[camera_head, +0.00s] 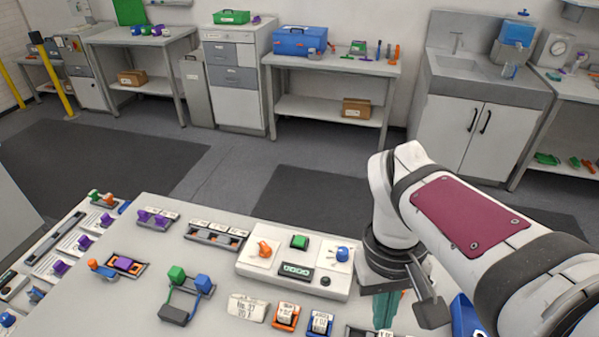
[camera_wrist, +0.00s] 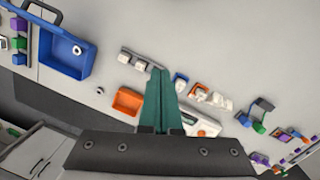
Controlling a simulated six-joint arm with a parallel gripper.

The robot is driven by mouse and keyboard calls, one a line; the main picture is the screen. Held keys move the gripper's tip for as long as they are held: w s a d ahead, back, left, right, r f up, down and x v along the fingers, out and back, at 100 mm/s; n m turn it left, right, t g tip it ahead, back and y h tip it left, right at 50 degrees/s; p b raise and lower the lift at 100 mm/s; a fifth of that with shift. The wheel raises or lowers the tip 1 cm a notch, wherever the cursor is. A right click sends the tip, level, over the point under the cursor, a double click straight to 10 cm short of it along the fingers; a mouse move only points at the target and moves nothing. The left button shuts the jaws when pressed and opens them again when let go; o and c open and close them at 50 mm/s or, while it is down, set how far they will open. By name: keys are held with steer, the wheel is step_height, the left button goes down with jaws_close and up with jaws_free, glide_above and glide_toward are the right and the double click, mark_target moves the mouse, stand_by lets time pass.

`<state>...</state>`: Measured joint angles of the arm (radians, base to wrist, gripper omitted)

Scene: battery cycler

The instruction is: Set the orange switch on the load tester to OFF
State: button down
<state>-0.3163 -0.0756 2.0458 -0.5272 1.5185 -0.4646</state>
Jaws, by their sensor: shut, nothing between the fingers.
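The load tester (camera_head: 330,262) is a white box on the table in the head view. It carries the orange switch (camera_head: 264,249) at left, a green button (camera_head: 299,242), a blue knob (camera_head: 342,254) and a dark display (camera_head: 297,271). Which marking the orange switch points to is too small to read. My gripper (camera_head: 386,310) is shut and empty, with teal fingers, to the right of the load tester and apart from the switch.
A connector with green and blue blocks (camera_head: 185,283) lies left of the load tester. A white labelled block (camera_head: 248,308) and orange (camera_head: 286,316) and blue (camera_head: 320,322) holders lie in front. A blue bin (camera_wrist: 65,45) and orange tray (camera_wrist: 128,101) show in the wrist view.

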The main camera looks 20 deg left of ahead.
steer(key=w+a+f+n+t+h, duration=0.35)
steer(key=w+a+n, duration=0.9)
steer(key=a, duration=0.45)
steer(key=s+a+f+n+t, duration=0.1)
steer(key=a+f+n+t, duration=0.1)
steer(key=a+f+n, duration=0.3)
steer(key=s+a+f+n+t, duration=0.2)
steer(key=a+f+n, duration=0.3)
steer(key=a, duration=0.9)
steer(key=shift+n+h, duration=0.45)
steer(key=shift+n, duration=0.2)
